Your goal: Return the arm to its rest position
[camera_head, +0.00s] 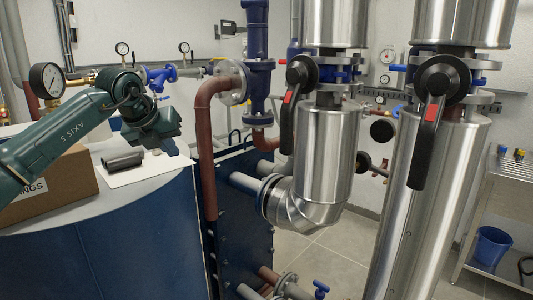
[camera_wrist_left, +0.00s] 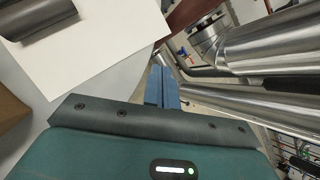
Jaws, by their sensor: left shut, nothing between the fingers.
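My left arm (camera_head: 62,138) reaches in from the left in the head view and bends down at its wrist. My left gripper (camera_head: 168,147) hangs just over the right part of the blue tank's top, beside a white sheet (camera_head: 150,168). In the left wrist view its blue fingers (camera_wrist_left: 162,88) are together with nothing between them. A dark grey cylinder (camera_head: 123,161) lies on the sheet, apart from the gripper; it also shows in the left wrist view (camera_wrist_left: 38,14). My right gripper is not in view.
A cardboard box (camera_head: 62,188) stands on the tank (camera_head: 120,245) under my arm. A brown pipe (camera_head: 208,150) rises close right of the gripper. Steel pipes with black valve levers (camera_head: 428,140) stand farther right. A pressure gauge (camera_head: 47,80) is behind the arm.

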